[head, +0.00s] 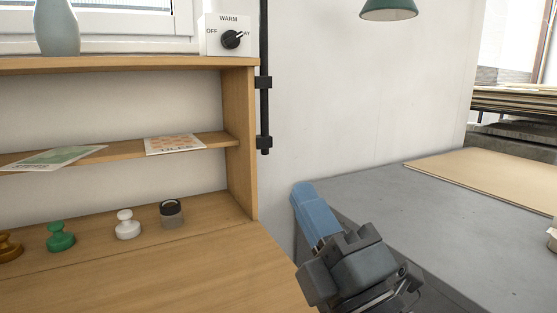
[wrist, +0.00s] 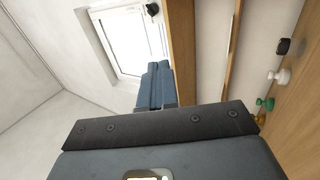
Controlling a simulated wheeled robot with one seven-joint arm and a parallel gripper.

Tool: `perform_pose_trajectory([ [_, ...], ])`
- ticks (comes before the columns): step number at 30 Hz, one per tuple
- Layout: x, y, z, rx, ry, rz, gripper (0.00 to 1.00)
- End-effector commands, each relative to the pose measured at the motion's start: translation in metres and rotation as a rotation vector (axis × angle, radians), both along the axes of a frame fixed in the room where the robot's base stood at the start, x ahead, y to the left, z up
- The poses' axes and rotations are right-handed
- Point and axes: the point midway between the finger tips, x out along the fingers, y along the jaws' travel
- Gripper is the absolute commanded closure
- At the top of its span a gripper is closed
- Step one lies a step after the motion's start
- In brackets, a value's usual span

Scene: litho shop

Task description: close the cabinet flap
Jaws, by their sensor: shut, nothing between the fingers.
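The wooden cabinet (head: 240,150) stands open on the left in the head view. Its flap (head: 190,280) is folded down, lying about level with the cabinet floor and running toward me past the bottom edge. My gripper (head: 304,192) is shut and empty, blue fingers together, just right of the cabinet's right side and the flap. It appears apart from the flap. In the wrist view the fingers (wrist: 158,66) point toward the window, with the cabinet side (wrist: 183,60) to their right. The flap's near edge is out of the head view.
Inside are a black-lidded jar (head: 172,215), white (head: 127,226), green (head: 61,237) and brown knobbed pieces (head: 9,246), and cards on a shelf (head: 120,152). A black pipe (head: 265,90) runs down the wall. A grey table (head: 400,210) with a board (head: 490,175) stands right.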

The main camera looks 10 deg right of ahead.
Motion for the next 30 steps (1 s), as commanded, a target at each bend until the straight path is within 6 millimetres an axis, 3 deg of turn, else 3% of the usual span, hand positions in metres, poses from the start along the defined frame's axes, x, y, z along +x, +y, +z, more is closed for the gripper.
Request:
perform_pose_trajectory([
  [5,0.017,0.004,0.017,-0.002,-0.001,-0.002,1.0],
  [21,0.099,0.024,0.065,0.001,0.0,0.001,1.0],
  [30,0.114,0.027,0.072,0.001,0.0,-0.001,1.0],
])
